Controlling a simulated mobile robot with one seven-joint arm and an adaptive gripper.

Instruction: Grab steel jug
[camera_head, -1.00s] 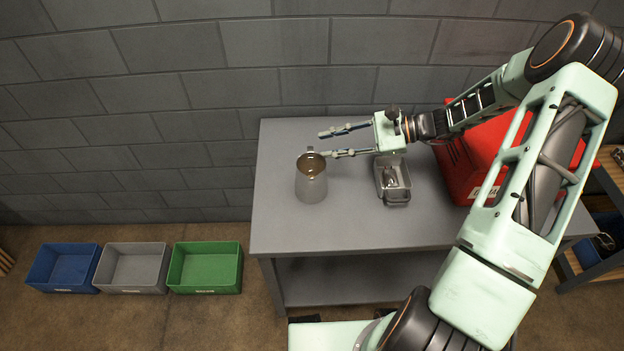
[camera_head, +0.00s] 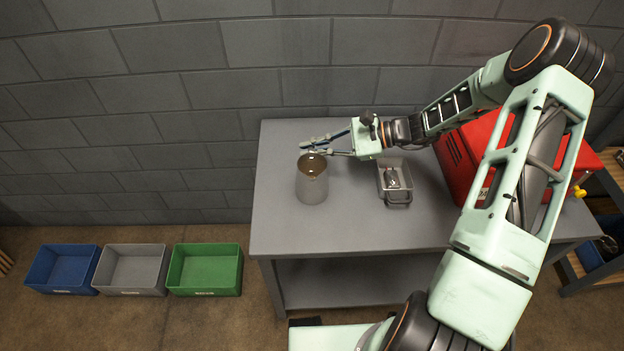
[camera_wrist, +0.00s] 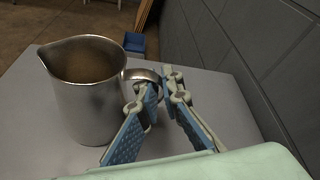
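The steel jug (camera_head: 312,182) stands upright on the grey table, left of centre. In the wrist view the jug (camera_wrist: 90,100) is at the left, its spout to the left and its handle (camera_wrist: 142,74) towards my fingers. My gripper (camera_head: 308,149) reaches in from the right behind the jug's rim. In the wrist view its blue-padded fingers (camera_wrist: 159,88) are drawn together at the tips, one on each side of the handle. They look shut on it. The near finger hides part of the handle.
A metal tray (camera_head: 396,183) with something inside stands right of the jug. A red box (camera_head: 462,150) is farther right. The table's (camera_head: 345,228) front is clear. Blue (camera_head: 63,291), grey (camera_head: 132,291) and green (camera_head: 204,292) bins sit on the floor. A block wall stands behind the table.

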